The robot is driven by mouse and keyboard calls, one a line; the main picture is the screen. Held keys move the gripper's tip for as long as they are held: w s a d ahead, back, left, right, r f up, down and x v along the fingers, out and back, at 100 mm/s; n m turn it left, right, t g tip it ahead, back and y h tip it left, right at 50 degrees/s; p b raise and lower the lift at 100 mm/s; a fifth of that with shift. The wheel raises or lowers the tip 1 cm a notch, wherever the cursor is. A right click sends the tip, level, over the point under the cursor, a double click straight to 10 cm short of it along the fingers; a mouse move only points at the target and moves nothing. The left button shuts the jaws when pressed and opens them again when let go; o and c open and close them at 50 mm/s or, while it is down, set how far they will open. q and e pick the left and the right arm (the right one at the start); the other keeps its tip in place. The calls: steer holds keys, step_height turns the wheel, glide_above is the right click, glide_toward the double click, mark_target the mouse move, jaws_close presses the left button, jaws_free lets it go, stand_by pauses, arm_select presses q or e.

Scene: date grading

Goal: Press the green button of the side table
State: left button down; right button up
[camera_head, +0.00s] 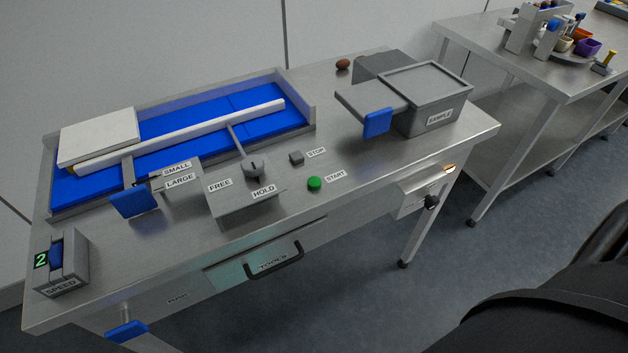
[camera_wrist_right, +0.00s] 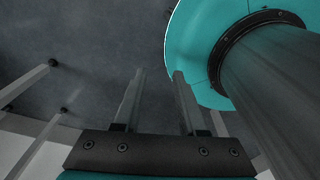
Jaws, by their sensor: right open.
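The round green button (camera_head: 314,183) sits on the steel table (camera_head: 355,176) in the head view, right of centre and beside a label reading START. Nothing covers it. My right gripper (camera_wrist_right: 158,72) shows only in the right wrist view, with its two fingers apart and nothing between them. It is over grey floor, away from the button, which does not show in that view. My left gripper is in neither view.
A grey STOP button (camera_head: 296,158) lies just behind the green one. A HOLD/FREE lever (camera_head: 255,168) stands to its left. A grey SAMPLE box (camera_head: 428,98) stands behind right. A blue conveyor (camera_head: 190,125) fills the back left. A second table (camera_head: 480,45) stands at upper right.

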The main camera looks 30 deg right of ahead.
jaws_close()
stand_by(1.1)
